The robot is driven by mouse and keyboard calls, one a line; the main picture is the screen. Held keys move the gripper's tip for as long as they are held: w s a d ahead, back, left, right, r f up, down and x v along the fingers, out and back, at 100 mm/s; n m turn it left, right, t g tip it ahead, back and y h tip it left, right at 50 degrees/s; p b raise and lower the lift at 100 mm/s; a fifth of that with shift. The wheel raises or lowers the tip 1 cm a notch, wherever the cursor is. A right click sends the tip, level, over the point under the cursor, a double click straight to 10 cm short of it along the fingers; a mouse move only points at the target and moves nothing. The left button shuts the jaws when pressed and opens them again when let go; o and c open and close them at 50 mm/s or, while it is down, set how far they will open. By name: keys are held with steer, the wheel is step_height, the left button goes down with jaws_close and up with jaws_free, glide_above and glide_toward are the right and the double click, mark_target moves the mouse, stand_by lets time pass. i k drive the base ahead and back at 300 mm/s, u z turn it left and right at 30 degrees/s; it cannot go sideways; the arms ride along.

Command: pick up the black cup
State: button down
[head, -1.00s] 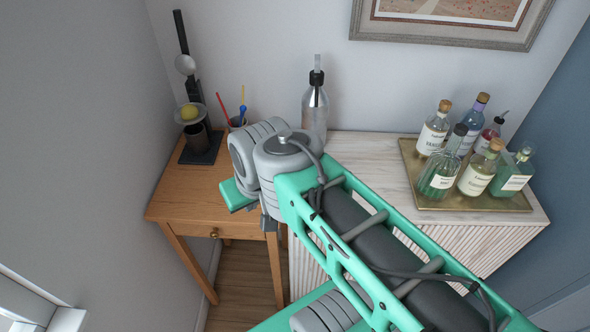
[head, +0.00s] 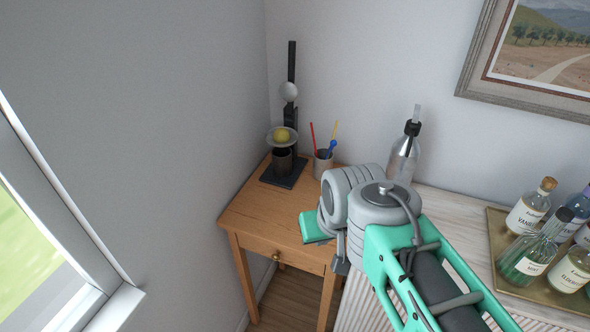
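The black cup (head: 283,161) stands upright on the dark base of a juicer stand, at the back left of the small wooden table. It sits below a round dish holding a yellow lemon (head: 283,135). My arm reaches in from the lower right, over the table's right part. Its teal and grey end is to the right of and nearer than the cup, clearly apart from it. The fingers of my gripper are hidden behind the arm's links, so I cannot see whether they are open or shut.
The juicer's column (head: 291,75) rises behind the cup. A soda siphon (head: 403,157) and a brass tray (head: 497,228) of bottles are on the cabinet. The wooden table's front left (head: 255,217) is bare.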

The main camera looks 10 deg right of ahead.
mark_target(282, 162)
steer(key=u, duration=0.25)
steer(key=k, duration=0.5)
steer(key=u, duration=1.5)
steer(key=i, duration=0.45)
steer(key=z, duration=0.6)
steer(key=i, duration=0.75)
steer(key=z, duration=0.1)
